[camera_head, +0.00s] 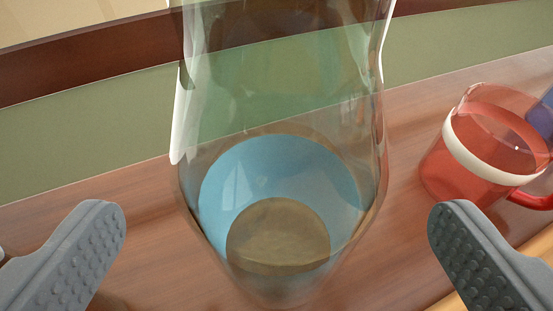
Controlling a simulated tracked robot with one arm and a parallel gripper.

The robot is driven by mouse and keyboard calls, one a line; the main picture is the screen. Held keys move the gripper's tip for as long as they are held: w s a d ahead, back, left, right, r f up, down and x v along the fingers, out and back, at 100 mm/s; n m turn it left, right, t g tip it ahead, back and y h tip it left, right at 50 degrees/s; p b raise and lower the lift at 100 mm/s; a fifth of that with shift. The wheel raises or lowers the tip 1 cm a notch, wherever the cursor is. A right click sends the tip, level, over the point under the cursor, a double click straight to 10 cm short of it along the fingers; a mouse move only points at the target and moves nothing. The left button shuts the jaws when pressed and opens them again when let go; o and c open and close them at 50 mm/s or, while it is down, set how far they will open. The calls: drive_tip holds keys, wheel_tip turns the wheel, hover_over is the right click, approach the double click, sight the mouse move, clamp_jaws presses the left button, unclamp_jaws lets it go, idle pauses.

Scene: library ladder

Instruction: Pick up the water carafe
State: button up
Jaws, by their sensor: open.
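The water carafe (284,110) is a tall, clear glass vessel standing on a reddish-brown wooden surface (118,240). Its top runs out of the picture. A blue area and a brown round patch show in its lower part. My gripper (276,218) is open, with one grey ridged finger at the lower left and the other at the lower right. The carafe is in view between the two fingers, with a gap on each side. I see no contact. How deep the carafe stands relative to the fingertips is hard to tell.
A red see-through mug (465,165) with a white band and a red handle stands to the right. A blue object (542,118) is partly cut off behind it. A green panel and a dark wooden rail (90,65) run behind. The wood left of the carafe is mostly clear.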

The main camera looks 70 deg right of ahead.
sight(276, 263)
drive_tip(key=shift+x, duration=1.6)
drive_tip(key=c, duration=1.7)
